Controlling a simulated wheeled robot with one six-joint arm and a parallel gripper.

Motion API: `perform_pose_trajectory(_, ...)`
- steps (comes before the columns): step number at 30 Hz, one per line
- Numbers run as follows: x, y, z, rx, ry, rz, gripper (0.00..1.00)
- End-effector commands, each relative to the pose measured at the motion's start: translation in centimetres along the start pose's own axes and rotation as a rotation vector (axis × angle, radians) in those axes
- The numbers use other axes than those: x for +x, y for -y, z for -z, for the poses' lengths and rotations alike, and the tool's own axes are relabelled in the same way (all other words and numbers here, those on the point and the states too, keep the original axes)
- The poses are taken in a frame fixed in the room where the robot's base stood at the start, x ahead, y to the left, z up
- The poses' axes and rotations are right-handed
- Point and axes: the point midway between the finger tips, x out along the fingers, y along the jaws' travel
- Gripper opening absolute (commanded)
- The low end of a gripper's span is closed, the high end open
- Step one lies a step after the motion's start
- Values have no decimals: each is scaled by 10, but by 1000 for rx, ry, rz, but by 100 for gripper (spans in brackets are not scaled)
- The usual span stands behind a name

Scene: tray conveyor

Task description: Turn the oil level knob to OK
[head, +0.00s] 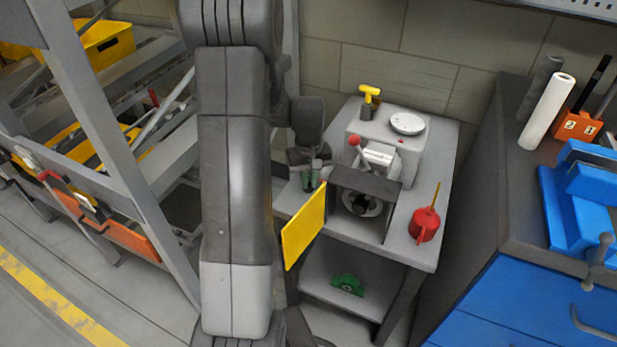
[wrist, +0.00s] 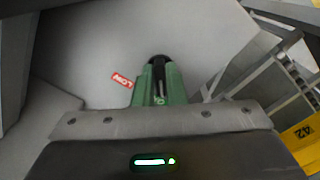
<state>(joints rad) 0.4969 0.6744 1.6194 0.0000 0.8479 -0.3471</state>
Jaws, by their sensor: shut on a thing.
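The oil level knob (wrist: 158,62) is a black knob in the wrist view, on a pale grey panel (wrist: 90,50). My gripper (wrist: 160,85) has green fingers, one on each side of the knob, and is shut on it. A red label reading LOW (wrist: 122,80) is left of the knob, upside down in this view. No OK label shows. In the head view my gripper (head: 311,182) is at the left side of the grey machine (head: 412,170), and the knob is hidden there. The knob's pointer direction is unclear.
A yellow door panel (head: 304,226) stands open just below my gripper. A lever with a red ball (head: 355,141) is close on the right. A red oil can (head: 424,226) stands at the table's right. A green object (head: 347,285) lies on the lower shelf. A blue workbench (head: 540,310) is at right.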

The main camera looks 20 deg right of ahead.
Motion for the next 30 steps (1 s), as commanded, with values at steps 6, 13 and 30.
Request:
perform_pose_trajectory(6, 0, 0, 0, -66, -1, 0, 0)
perform_pose_trajectory(13, 0, -1, 0, -87, -1, -1, 0)
perform_pose_trajectory(30, 0, 0, 0, -87, -1, 0, 33)
